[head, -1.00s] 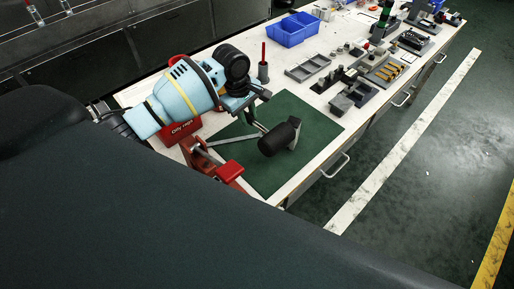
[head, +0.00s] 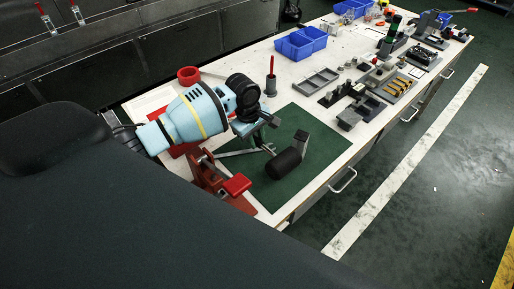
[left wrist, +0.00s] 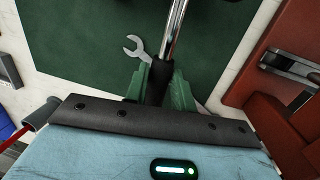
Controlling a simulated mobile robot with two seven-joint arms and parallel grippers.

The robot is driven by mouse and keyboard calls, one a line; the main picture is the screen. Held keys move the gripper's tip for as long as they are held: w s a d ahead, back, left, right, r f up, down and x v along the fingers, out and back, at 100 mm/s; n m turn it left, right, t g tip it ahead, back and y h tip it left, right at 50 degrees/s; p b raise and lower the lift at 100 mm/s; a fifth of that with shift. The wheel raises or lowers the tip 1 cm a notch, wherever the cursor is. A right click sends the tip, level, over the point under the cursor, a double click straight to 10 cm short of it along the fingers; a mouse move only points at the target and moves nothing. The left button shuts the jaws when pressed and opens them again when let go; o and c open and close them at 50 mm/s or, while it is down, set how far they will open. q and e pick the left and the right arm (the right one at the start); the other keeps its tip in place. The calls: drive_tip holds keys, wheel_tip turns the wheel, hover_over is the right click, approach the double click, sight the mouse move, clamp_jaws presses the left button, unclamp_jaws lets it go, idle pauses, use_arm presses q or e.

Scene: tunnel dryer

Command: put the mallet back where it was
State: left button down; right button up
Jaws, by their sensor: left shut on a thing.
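My left gripper (head: 266,144) is shut on the mallet's dark grip (left wrist: 158,82), with its fingers on both sides in the left wrist view. A shiny shaft runs from the grip out of the top of that view. The mallet's black cylindrical head (head: 284,164) shows over the green mat (head: 318,147) in the head view. I cannot tell whether it touches the mat. A grey piece (head: 301,141) shows at the head's far end. My right gripper is not in view.
A grey spanner (left wrist: 137,48) lies on the mat close to the grip. A red vise (head: 236,184) stands at the mat's near left. A holder with a red-handled tool (head: 271,84), a grey tray (head: 316,82) and blue bins (head: 300,43) stand behind. The mat's right part is clear.

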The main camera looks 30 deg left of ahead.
use_arm(q)
wheel_tip(320, 180, down, 4)
drive_tip(key=shift+f+b, duration=0.1)
drive_tip(key=shift+b, duration=0.25)
drive_tip(key=shift+f, duration=0.25)
drive_tip(key=shift+w, duration=0.1)
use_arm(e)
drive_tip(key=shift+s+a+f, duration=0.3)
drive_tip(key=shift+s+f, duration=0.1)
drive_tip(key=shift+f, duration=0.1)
use_arm(q)
drive_tip(key=shift+f, duration=0.1)
drive_tip(key=c, duration=1.2)
unclamp_jaws()
drive_tip(key=shift+o, duration=0.2)
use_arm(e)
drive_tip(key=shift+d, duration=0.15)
